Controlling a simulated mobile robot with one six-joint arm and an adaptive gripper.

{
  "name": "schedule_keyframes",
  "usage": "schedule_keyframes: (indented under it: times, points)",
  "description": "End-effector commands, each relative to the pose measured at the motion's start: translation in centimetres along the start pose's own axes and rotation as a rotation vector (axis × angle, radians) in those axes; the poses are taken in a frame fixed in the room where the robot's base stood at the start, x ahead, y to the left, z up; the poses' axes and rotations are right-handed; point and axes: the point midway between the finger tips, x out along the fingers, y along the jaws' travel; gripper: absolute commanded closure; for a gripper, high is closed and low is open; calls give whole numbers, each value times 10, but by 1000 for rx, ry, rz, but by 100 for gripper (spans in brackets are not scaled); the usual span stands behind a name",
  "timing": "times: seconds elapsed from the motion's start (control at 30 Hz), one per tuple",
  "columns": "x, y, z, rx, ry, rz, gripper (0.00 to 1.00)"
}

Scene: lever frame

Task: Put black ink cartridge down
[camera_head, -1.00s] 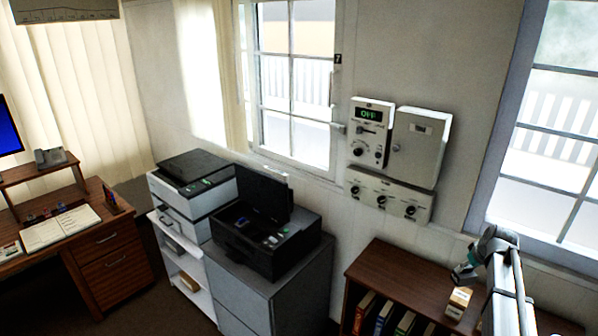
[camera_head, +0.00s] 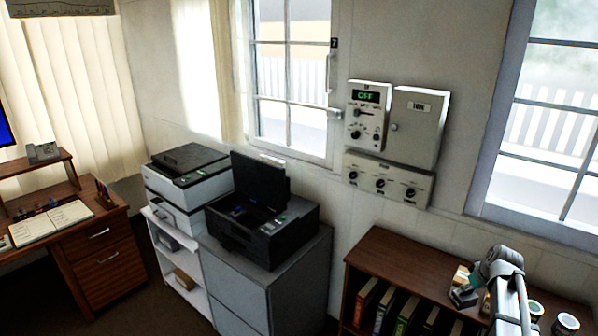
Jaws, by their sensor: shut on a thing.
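My gripper (camera_head: 470,290) is at the lower right, low over the top of the brown bookshelf (camera_head: 400,262). It is shut on a small dark item at its tip, which appears to be the black ink cartridge (camera_head: 461,298). The cartridge is small in this view and partly covered by the gripper. I cannot tell whether it touches the shelf top.
Several small jars (camera_head: 565,325) stand right of my arm on the bookshelf. Its top is bare left of the gripper. A black printer (camera_head: 262,230) with a raised lid stands on a grey cabinet (camera_head: 290,285). A control panel (camera_head: 367,118) hangs on the wall.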

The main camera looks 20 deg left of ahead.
Motion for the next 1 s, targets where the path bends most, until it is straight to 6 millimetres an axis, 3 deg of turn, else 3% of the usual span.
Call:
schedule_keyframes:
  times: [0.03,0.5,0.73,1.0]
  points:
    - [14,-4,13,-5,0,-2,100]
    - [69,-24,76,-52,1,-21,100]
    - [82,-30,94,-66,2,-27,100]
    - [84,-31,97,-71,3,-29,100]
